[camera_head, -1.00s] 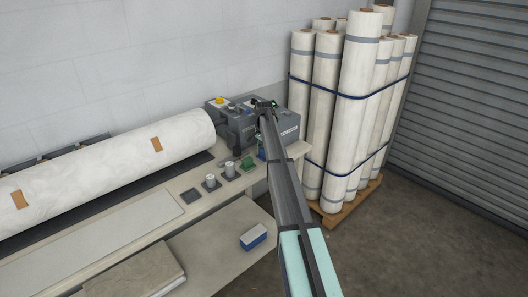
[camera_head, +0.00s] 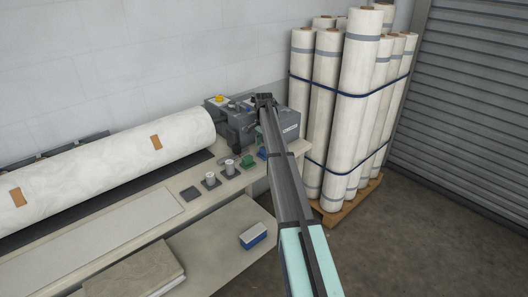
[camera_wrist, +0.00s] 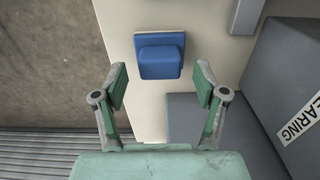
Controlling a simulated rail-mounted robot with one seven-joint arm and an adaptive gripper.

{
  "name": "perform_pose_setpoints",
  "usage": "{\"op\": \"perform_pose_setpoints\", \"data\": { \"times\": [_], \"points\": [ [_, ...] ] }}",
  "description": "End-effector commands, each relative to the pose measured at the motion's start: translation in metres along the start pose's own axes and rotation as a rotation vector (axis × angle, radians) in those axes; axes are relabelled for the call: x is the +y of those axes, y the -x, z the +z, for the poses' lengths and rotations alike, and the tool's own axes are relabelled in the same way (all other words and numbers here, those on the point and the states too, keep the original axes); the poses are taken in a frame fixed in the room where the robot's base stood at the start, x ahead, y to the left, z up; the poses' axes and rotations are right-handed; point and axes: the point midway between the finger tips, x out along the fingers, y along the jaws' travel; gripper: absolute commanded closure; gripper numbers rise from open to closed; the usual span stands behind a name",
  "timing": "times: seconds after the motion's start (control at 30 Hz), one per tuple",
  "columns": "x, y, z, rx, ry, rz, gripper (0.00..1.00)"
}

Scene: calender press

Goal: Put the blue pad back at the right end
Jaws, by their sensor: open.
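The blue pad (camera_wrist: 159,55) shows in the wrist view as a blue block with a thin pale edge. It rests on the cream bench top, beyond my fingertips. In the head view the blue pad (camera_head: 262,154) is small and partly beside my arm, at the right end of the row of small items. My gripper (camera_wrist: 161,78) is open and empty. Its two fingers stand apart, left and right of the pad's line, and no contact with it shows. In the head view my arm hides much of the gripper.
A grey machine housing (camera_wrist: 297,85) stands close on the right. A blue-and-white block (camera_head: 252,236) lies on the lower shelf. Wrapped rolls (camera_head: 358,100) stand right.

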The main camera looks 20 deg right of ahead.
Motion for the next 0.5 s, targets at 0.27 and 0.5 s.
{"op": "perform_pose_setpoints", "data": {
  "times": [0.27, 0.5],
  "points": [
    [-0.001, 0.053, -0.001, 0.002, 0.000, -0.002, 0.28],
    [-0.001, 0.085, 0.000, 0.000, 0.000, 0.000, 0.28]
  ]
}}
